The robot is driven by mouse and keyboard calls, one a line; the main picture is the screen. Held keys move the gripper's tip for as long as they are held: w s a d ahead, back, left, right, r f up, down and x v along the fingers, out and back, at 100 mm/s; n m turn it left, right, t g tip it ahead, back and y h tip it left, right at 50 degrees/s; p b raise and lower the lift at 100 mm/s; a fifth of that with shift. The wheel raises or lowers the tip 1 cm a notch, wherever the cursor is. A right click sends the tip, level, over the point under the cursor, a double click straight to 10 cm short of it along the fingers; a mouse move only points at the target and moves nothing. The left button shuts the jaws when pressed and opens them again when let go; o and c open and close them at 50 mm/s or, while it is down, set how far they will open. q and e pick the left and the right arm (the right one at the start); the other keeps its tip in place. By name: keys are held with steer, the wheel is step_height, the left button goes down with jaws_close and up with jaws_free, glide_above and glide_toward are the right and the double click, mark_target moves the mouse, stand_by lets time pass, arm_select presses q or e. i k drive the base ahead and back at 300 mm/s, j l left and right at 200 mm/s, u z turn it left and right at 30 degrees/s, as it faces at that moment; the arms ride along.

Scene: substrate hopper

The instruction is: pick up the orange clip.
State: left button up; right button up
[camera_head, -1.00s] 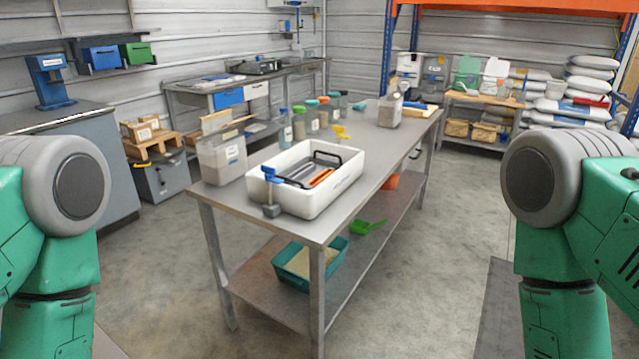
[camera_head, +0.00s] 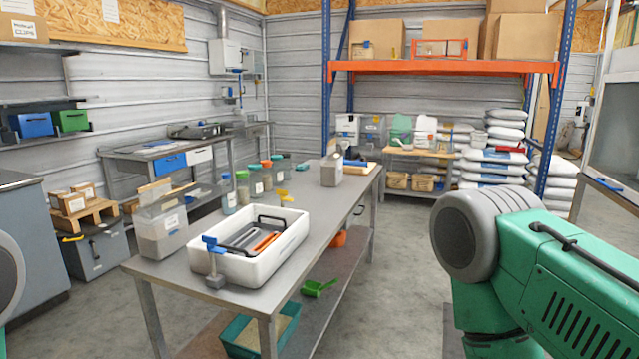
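A long, thin orange piece (camera_head: 265,242), which looks like the orange clip, lies in a white tray (camera_head: 283,248) on the metal table. Dark grey long pieces (camera_head: 240,236) lie beside it, and a black handle-like bar shows at the tray's far side. The orange piece is small in view, so its exact shape is hard to tell. Neither of my grippers is in view. Only part of my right arm shows at the lower right and a sliver of my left arm at the left edge, both away from the tray.
A blue-and-grey clamp-like tool (camera_head: 214,262) stands at the tray's near left corner. The metal table (camera_head: 325,225) has bare room right of the tray. A teal bin (camera_head: 258,335) sits below.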

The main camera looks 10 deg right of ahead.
mark_target(262, 246)
steer(key=i+l+u, duration=0.2)
steer(key=u, duration=0.25)
steer(key=i+l+u, duration=0.15)
steer(key=u, duration=0.3)
steer(key=l, duration=0.1)
